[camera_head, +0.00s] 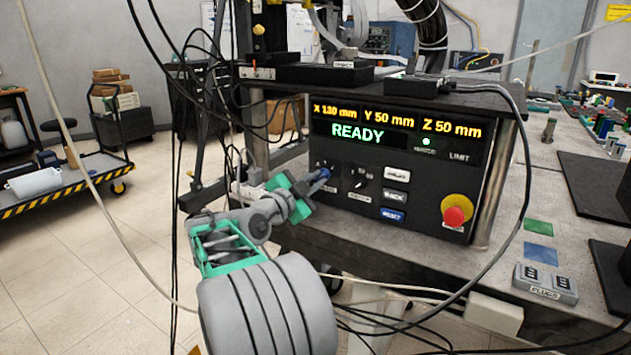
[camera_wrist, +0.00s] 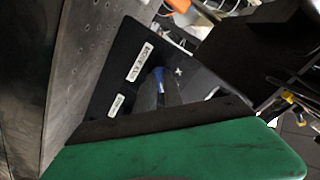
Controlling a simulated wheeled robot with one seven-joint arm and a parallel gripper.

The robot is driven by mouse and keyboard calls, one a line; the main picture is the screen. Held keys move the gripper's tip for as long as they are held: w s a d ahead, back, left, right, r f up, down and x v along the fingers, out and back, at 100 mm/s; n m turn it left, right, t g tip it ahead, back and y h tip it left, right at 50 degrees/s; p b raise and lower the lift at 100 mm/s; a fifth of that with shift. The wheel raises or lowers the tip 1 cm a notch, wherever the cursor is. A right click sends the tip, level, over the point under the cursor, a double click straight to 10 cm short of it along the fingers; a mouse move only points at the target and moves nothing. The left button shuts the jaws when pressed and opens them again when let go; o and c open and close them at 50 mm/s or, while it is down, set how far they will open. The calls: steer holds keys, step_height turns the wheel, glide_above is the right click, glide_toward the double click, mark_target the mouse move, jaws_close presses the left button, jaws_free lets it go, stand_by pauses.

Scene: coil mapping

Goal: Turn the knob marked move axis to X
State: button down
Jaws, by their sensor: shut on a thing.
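The control panel (camera_head: 441,150) faces me, with a lit display reading X 130 mm, Y 50 mm, Z 50 mm and READY. My green-and-grey gripper (camera_head: 314,182) reaches the panel's left side and is shut on a small blue knob (camera_head: 324,173). The fingers partly cover this knob and the marks around it. A second, dark knob (camera_head: 360,179) is just to the right.
Several push buttons (camera_head: 396,195) are right of the knobs, with a red emergency button (camera_head: 453,217) on a yellow base at the lower right. A grey cable (camera_head: 519,225) hangs at the panel's right. A plug box (camera_head: 545,282) stands on the bench at right.

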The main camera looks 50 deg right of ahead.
steer(key=shift+n, duration=0.3)
steer(key=n, duration=0.3)
steer(key=n+p, duration=0.2)
steer(key=n, duration=0.3)
steer(key=shift+s, duration=0.1)
steer(key=n+p, duration=0.3)
steer(key=n, duration=0.2)
steer(key=shift+r, duration=0.15)
steer(key=shift+s+n+p, duration=0.1)
steer(key=shift+n+p, duration=1.55)
steer(key=shift+n, duration=0.55)
steer(key=c, duration=1.5)
jaws_free()
steer(key=shift+o, duration=0.2)
